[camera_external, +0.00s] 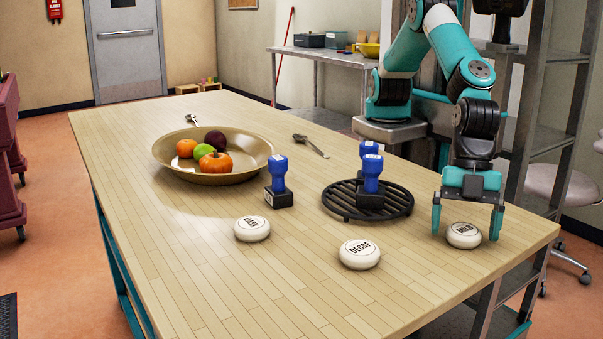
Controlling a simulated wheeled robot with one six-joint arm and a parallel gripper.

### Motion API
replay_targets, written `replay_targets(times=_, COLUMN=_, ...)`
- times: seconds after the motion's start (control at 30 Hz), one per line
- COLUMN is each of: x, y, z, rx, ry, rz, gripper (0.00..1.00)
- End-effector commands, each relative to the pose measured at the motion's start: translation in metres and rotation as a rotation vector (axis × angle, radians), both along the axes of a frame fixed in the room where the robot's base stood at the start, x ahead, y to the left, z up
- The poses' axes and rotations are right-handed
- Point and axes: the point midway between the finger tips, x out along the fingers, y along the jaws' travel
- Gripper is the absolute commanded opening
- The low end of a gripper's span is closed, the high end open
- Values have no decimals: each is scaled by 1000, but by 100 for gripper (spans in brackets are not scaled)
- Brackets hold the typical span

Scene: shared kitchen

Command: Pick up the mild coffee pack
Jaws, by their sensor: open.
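The mild coffee pack (464,236) is a small round white puck with "MILD" on top, lying on the wooden table near its right end. My gripper (466,225) points down over it with its teal fingers open, one on each side of the pack. I cannot tell whether either finger touches it. Two similar white packs lie to the left: one marked "DECAF" (360,254) and one marked "DARK" (252,228).
A black round grate (340,203) holds blue-handled stamps (371,172); another stamp (279,180) stands left of it. A wide bowl (180,167) of fruit and a spoon-like utensil (312,147) are farther back. The table's front left is clear.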

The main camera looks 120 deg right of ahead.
Motion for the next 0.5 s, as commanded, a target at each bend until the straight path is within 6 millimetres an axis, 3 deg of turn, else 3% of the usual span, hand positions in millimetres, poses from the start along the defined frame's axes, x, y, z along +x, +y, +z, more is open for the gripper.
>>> replay_targets(times=0.17, x=0, y=0, z=0, rx=0, ry=0, rz=0, gripper=91)
replay_targets(times=0.37, x=0, y=0, z=0, rx=0, ry=0, rz=0, gripper=45)
replay_targets(times=0.4, x=0, y=0, z=0, rx=0, ry=0, rz=0, gripper=41)
replay_targets(times=0.5, x=0, y=0, z=0, rx=0, ry=0, rz=0, gripper=40)
